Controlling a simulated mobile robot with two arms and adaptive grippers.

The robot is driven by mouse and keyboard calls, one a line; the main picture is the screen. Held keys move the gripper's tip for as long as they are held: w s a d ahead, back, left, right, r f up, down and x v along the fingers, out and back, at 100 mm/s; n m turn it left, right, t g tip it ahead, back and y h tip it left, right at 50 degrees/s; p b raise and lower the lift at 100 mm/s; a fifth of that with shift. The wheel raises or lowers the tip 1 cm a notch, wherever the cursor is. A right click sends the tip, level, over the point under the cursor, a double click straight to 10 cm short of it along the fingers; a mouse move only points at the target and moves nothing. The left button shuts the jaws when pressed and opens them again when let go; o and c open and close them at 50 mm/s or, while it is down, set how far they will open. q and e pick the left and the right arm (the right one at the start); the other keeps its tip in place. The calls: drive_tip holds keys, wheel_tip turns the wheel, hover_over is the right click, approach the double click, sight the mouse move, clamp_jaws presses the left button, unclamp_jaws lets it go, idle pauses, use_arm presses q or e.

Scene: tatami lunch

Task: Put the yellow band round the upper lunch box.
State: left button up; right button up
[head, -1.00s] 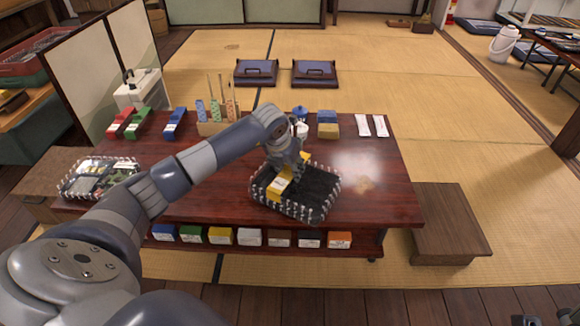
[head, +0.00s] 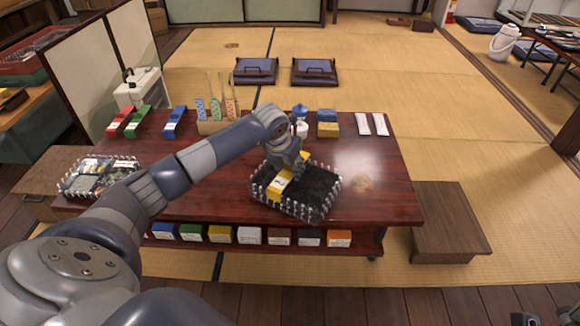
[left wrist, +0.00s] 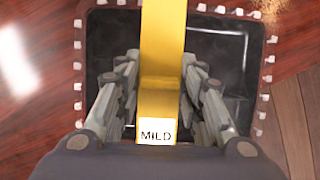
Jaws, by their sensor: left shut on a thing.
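A dark-topped lunch box (head: 322,190) with pale pegs or clips along its rim stands at the front middle of the table. A yellow band (head: 280,187) lies across its left part. In the left wrist view the band (left wrist: 163,40) crosses the dark box (left wrist: 225,45) and carries a "MILD" label. My left gripper (head: 297,163) is over the box, its fingers shut on the band from both sides. Whether the band passes under the box is hidden. I cannot tell whether another box is beneath. Grey parts at the bottom right corner may be my right gripper (head: 545,318).
A second clip-edged box (head: 100,178) with food inside is at the table's left end. Red, green and blue packs, a utensil holder (head: 215,125), a blue jar and white packets line the back. Coloured boxes fill the shelf below. The table's right end is clear.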

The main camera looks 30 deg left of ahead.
use_arm(q)
drive_tip(key=shift+f, duration=0.35)
drive_tip(key=shift+s+f+b, duration=0.3)
drive_tip(key=shift+f, duration=0.3)
idle(1.0)
drive_tip(key=o, duration=0.8)
drive_tip(key=shift+w+f, duration=0.1)
drive_tip(key=shift+f, duration=0.05)
drive_tip(key=o, duration=0.7)
drive_tip(key=shift+w, duration=0.1)
drive_tip(key=shift+o, duration=0.2)
drive_tip(key=shift+r, duration=0.2)
drive_tip(key=shift+r, duration=0.2)
